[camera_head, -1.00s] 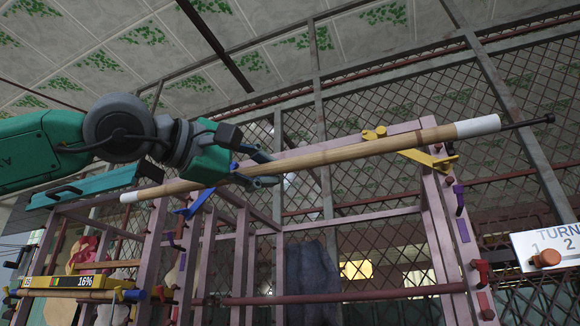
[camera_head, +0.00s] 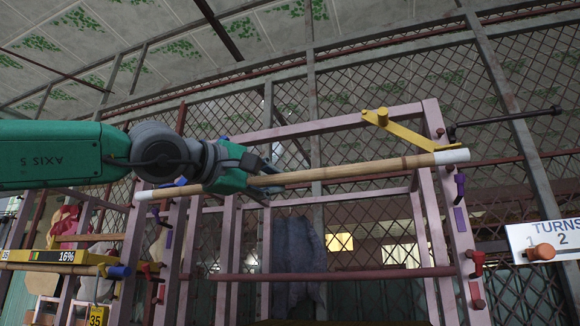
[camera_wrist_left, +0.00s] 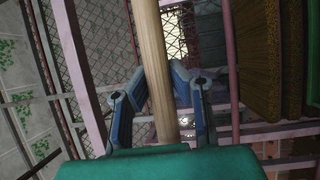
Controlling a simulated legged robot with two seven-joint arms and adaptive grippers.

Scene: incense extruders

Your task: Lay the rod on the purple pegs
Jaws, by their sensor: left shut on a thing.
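The rod (camera_head: 350,170) is a long pale wooden pole with white ends, tilted slightly up to the right. My left gripper (camera_head: 270,180) is shut around it left of its middle; the left wrist view shows the rod (camera_wrist_left: 152,50) between the blue fingers (camera_wrist_left: 158,95). The rod's right end is in front of the rack's right post, above a purple peg (camera_head: 460,184). Its left end crosses the left post above a purple mark (camera_head: 169,238). I cannot tell whether it touches the rack. My right gripper is not in view.
The pink rack (camera_head: 445,240) stands before a mesh fence. A yellow bracket (camera_head: 398,130) juts out above the rod's right end. Red pegs (camera_head: 477,261) are lower on the posts.

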